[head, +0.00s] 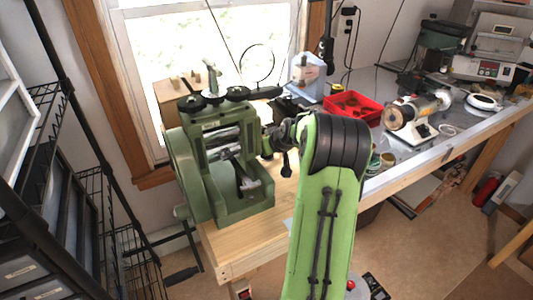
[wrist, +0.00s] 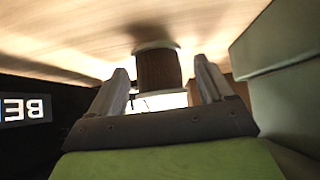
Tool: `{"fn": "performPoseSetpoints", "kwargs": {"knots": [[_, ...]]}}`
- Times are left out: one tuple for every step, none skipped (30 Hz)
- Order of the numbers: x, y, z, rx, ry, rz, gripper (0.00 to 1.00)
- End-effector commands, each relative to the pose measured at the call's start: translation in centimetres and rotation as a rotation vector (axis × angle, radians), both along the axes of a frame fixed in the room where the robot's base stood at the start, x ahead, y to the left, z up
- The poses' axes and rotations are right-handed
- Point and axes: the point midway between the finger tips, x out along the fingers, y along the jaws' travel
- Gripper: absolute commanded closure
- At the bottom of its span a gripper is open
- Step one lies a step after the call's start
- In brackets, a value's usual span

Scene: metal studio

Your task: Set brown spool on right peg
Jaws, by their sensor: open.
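In the wrist view a brown spool (wrist: 158,72) with pale end flanges stands between the two fingers of my gripper (wrist: 160,66). The fingers are open, with a visible gap on each side of the spool. The spool's dark shadow lies on the pale wooden surface beside its flange. In the head view my green arm hides the gripper and the spool. I cannot make out the right peg in either view.
A green machine (head: 222,160) stands on the wooden bench (head: 238,245), left of my arm. A red bin (head: 352,107) and a bench grinder (head: 415,112) are to the right. In the wrist view a green block-like surface (wrist: 285,75) is close on the right, and a dark lettered panel (wrist: 28,110) is on the left.

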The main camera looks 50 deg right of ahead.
Motion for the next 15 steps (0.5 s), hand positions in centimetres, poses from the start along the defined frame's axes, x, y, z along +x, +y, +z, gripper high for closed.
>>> {"fn": "performPoseSetpoints", "kwargs": {"knots": [[0.07, -0.02, 0.04, -0.002, -0.001, 0.0, 0.19], [0.07, -0.02, 0.07, -0.002, -0.001, 0.0, 0.19], [0.05, -0.02, 0.09, -0.002, -0.001, 0.0, 0.19], [0.04, -0.01, 0.1, -0.002, -0.001, 0.0, 0.19], [0.03, -0.01, 0.11, -0.002, -0.001, 0.0, 0.19], [0.03, -0.01, 0.1, -0.001, -0.001, 0.001, 0.25], [0.02, -0.01, 0.09, -0.001, -0.001, 0.001, 0.3], [0.01, 0.0, 0.1, -0.001, -0.001, 0.001, 0.34], [0.01, 0.0, 0.1, -0.001, -0.001, 0.001, 0.4], [0.01, 0.0, 0.09, -0.001, 0.0, 0.001, 0.45], [0.0, -0.01, 0.09, -0.001, 0.0, 0.001, 0.5], [0.01, 0.0, 0.09, -0.001, 0.0, 0.001, 0.56], [-0.01, 0.0, 0.09, -0.001, 0.0, 0.001, 0.6], [-0.01, -0.01, 0.09, -0.001, 0.0, 0.001, 0.65], [-0.01, 0.0, 0.09, -0.001, 0.0, 0.001, 0.71]]}}
